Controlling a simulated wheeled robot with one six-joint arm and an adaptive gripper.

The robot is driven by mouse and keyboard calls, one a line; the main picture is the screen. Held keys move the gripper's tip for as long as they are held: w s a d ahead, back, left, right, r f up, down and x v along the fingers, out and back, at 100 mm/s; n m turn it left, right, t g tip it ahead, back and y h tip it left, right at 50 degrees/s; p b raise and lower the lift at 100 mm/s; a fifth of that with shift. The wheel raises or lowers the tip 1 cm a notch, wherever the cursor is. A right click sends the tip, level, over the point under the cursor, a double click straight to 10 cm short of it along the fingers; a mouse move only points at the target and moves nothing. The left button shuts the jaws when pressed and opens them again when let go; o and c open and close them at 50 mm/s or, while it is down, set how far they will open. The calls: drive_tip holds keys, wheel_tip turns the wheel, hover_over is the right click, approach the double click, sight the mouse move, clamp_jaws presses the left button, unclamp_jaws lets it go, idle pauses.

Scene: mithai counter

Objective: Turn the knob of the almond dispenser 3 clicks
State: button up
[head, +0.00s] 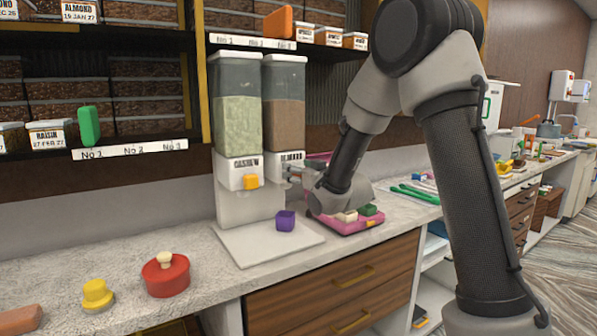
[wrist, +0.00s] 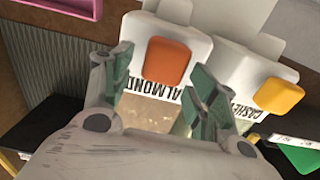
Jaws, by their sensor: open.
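The almond dispenser (head: 285,115) is the right of two joined hoppers in the head view, filled with brown nuts. In the wrist view the orange almond knob (wrist: 167,62) sits on a white housing above the ALMOND label, which appears upside down. My gripper (wrist: 163,85) is open, one finger on each side of the knob. I see gaps beside the knob and cannot tell whether either finger touches it.
The cashew dispenser (head: 236,115) with its yellow knob (head: 250,182) stands directly left. A pink tray (head: 347,226) with small blocks is right, below my wrist. A red lidded pot (head: 166,276) stands left on the counter.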

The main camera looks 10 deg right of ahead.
drive_tip(key=c, duration=1)
drive_tip(key=shift+m, duration=0.4)
drive_tip(key=shift+w+d+f+m, duration=0.1)
drive_tip(key=shift+d+f+m, duration=0.2)
drive_tip(key=shift+m, duration=2.5)
drive_tip(key=shift+w+d+f+m, duration=0.1)
drive_tip(key=shift+d+f+m, duration=0.2)
drive_tip(key=shift+m, duration=2.5)
drive_tip(key=shift+w+d+f+m, duration=0.1)
drive_tip(key=shift+d+f+m, duration=0.2)
drive_tip(key=shift+m, duration=2.5)
